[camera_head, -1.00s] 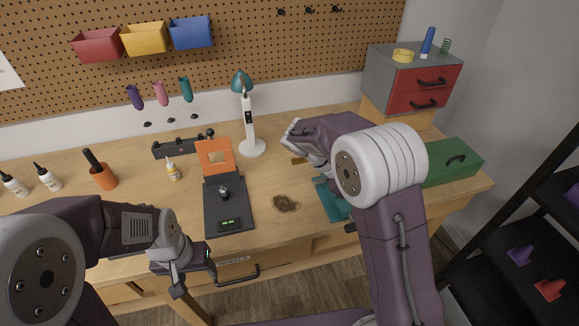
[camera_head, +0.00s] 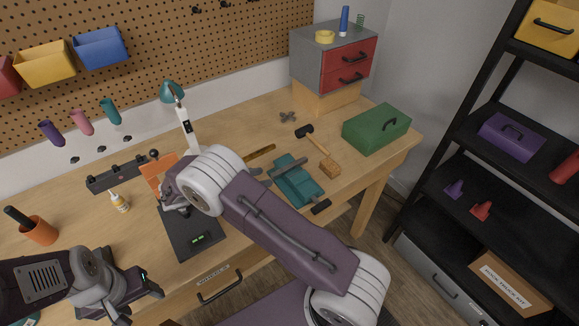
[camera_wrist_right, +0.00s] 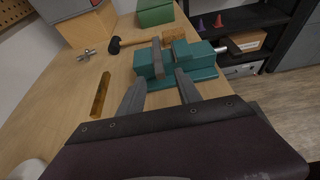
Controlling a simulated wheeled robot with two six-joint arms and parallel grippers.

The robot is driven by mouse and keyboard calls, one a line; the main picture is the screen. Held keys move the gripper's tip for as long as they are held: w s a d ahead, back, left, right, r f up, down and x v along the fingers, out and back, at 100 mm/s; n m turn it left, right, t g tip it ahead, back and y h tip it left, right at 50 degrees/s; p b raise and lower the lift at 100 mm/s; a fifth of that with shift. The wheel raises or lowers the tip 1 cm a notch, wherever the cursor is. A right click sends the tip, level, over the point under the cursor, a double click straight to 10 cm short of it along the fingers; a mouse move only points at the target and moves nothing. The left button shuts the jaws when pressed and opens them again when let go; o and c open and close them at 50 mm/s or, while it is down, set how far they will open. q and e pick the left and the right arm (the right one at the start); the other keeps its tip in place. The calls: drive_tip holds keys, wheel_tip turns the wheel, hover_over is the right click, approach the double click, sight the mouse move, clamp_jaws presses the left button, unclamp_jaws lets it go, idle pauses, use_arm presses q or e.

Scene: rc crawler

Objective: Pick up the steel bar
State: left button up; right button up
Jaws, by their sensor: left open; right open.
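A grey steel bar (camera_head: 290,164) shows at the teal vise (camera_head: 306,188) on the workbench. In the right wrist view the bar (camera_wrist_right: 157,58) stands out at the jaws of the vise (camera_wrist_right: 203,58); I cannot tell whether it is clamped. My right gripper (camera_wrist_right: 161,83) is open and empty, its fingers pointing at the vise and bar, with the bar's image between the fingertips. My right arm mostly hides that gripper in the head view. My left gripper (camera_head: 140,300) is open and empty near the bench's front edge, far left of the vise.
A brass-coloured bar (camera_wrist_right: 101,95) lies left of the vise in the wrist view. A hammer (camera_head: 318,146), wooden block (camera_head: 330,168) and green toolbox (camera_head: 376,129) lie beyond it. A black shelf (camera_head: 510,180) stands right. A lamp (camera_head: 186,122) stands behind my right arm.

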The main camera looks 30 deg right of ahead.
sight(273, 174)
drive_tip(key=x, duration=0.3)
drive_tip(key=shift+s+d+r, duration=0.1)
drive_tip(key=shift+d, duration=0.3)
drive_tip(key=shift+w+a, duration=0.1)
drive_tip(key=shift+w, duration=0.15)
drive_tip(key=shift+s, duration=0.1)
clamp_jaws()
drive_tip(key=shift+r, duration=0.4)
drive_tip(key=s+d+r, duration=0.6)
drive_tip(key=d+r, duration=0.3)
drive_tip(key=shift+s+d+r+b, duration=0.25)
drive_tip(key=shift+d+r+b, duration=0.1)
drive_tip(key=shift+r+b, duration=0.05)
